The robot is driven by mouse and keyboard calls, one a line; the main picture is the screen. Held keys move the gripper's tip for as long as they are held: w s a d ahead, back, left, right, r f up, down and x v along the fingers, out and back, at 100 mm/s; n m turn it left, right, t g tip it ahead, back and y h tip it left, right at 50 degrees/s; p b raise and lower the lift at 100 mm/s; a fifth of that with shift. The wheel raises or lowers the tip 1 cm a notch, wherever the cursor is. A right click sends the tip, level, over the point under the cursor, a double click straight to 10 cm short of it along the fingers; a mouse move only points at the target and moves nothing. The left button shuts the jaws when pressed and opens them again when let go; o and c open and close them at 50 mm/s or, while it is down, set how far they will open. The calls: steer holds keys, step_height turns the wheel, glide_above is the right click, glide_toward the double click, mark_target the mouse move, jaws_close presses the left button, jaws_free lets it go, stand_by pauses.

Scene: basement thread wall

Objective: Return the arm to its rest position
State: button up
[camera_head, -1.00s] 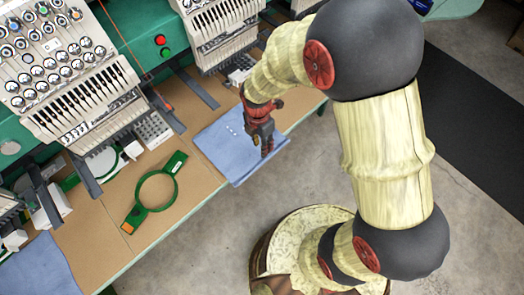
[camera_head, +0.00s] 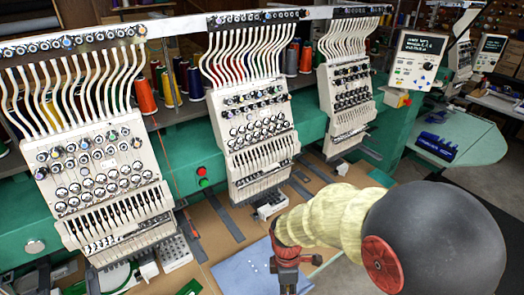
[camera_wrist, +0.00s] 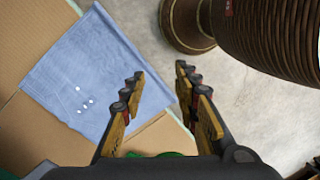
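My gripper (camera_wrist: 159,76) is open and empty in the wrist view, with a clear gap between its two fingers. In the head view my gripper (camera_head: 287,264) hangs downward near the right edge of the folded blue cloth, and its fingertips are cut off by the picture's bottom edge. The blue cloth (camera_wrist: 75,70) lies on the brown table (camera_wrist: 25,130), with a few small white spots on it. It also shows in the head view (camera_head: 238,274). My arm reaches in from the right and is bent.
Embroidery machine heads (camera_head: 255,115) line the back of the table. A green hoop (camera_head: 190,288) is partly visible at the bottom edge. Thread cones (camera_head: 145,95) stand behind the heads. A control panel (camera_head: 419,58) is at the right. Grey floor (camera_wrist: 140,25) lies beyond the table edge.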

steer(key=s+d+r+m+t+b, duration=0.3)
steer(key=s+d+r+m+b, duration=0.1)
steer(key=r+m, duration=0.5)
steer(key=s+d+r+m+t+b, duration=0.4)
steer(key=d+r+m, duration=0.3)
steer(key=r+m, duration=0.2)
steer(key=shift+s+d+r+y, duration=0.2)
steer(key=shift+s+r+y, duration=0.1)
steer(key=shift+s+r, duration=0.55)
steer(key=shift+w+r, duration=0.1)
